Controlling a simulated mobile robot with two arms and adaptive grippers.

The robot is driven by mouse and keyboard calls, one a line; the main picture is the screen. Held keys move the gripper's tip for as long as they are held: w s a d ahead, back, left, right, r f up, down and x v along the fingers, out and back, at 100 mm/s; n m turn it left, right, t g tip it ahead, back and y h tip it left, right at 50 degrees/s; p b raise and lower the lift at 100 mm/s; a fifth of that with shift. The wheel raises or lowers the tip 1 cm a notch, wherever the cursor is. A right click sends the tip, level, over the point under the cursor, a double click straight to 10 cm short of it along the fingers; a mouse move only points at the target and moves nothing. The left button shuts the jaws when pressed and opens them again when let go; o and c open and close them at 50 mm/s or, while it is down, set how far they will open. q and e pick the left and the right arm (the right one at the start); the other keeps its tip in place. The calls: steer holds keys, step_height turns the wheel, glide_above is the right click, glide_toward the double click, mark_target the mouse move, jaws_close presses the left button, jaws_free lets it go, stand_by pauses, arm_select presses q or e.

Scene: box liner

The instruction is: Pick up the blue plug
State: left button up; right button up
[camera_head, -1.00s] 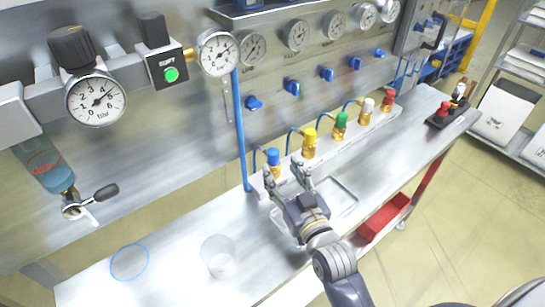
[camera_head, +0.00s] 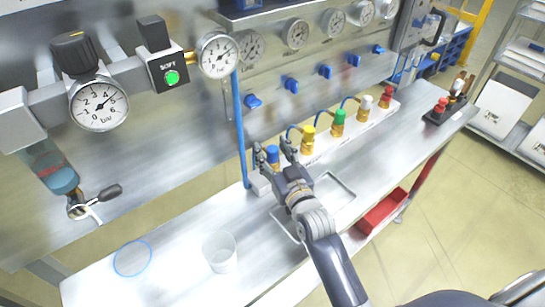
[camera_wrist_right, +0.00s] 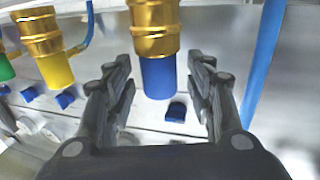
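The blue plug (camera_head: 272,154) is a blue cap on a brass fitting at the near end of a row of colored plugs on the bench. My right gripper (camera_head: 272,147) is open, with one finger on each side of the blue plug. In the right wrist view, which looks upside down, the blue plug (camera_wrist_right: 158,78) hangs from its brass collar between the two spread fingers, with gaps on both sides. The base of the fitting is partly hidden by the gripper in the head view. My left gripper is not in view.
Yellow (camera_head: 308,133), green (camera_head: 338,117), white (camera_head: 365,102) and red (camera_head: 386,92) plugs stand farther along the rail. A vertical blue hose (camera_head: 239,130) is just left of the gripper. A clear cup (camera_head: 220,252) and blue ring (camera_head: 132,258) lie on the near bench.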

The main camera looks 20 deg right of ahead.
jaws_close()
